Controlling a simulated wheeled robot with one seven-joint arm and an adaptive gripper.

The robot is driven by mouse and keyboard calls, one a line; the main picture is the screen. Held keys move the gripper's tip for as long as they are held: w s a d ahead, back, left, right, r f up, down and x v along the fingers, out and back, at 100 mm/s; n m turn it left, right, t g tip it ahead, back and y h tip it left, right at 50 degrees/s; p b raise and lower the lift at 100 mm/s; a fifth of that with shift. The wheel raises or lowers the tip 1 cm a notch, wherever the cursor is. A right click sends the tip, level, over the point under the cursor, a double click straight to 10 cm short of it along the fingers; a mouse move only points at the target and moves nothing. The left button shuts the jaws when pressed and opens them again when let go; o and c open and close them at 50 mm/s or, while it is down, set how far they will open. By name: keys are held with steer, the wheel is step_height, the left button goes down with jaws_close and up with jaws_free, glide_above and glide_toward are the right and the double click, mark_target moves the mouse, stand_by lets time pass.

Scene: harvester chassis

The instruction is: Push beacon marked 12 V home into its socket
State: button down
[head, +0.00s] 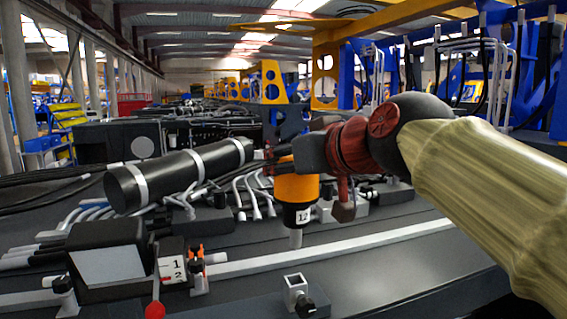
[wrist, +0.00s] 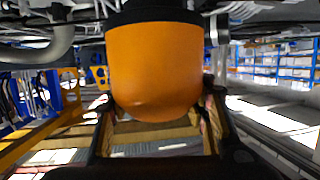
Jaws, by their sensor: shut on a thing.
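The orange beacon (head: 298,188) has a black lower collar with a white label reading 12 and a pale stem pointing down. It hangs upright in my gripper (head: 300,160), which is shut on it near its top. In the wrist view the orange dome of the beacon (wrist: 155,65) fills the middle, between the fingers of my gripper (wrist: 158,115). A small grey square socket (head: 295,285) with an open top and a black knob stands on the dark deck. It appears nearer the camera and lower than the stem. The stem is apart from this socket. The socket is not discernible in the wrist view.
A black box (head: 110,255) with a label plate (head: 174,268) marked 1 and 2 stands at left, beside a red-knobbed lever (head: 155,308) and a fitting with orange clips (head: 197,270). A black cylinder (head: 180,172) and hoses lie behind. A light rail (head: 350,243) crosses the deck.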

mark_target(285, 220)
step_height(285, 220, down, 6)
steer(key=b, duration=0.6)
steer(key=shift+r, duration=0.2)
steer(key=shift+b, duration=0.95)
stand_by(1.5)
steer(key=shift+f+b, duration=2.8)
steer(key=shift+f, duration=0.1)
steer(key=c, duration=1.3)
jaws_free()
steer(key=shift+c, duration=0.2)
steer(key=o, duration=0.5)
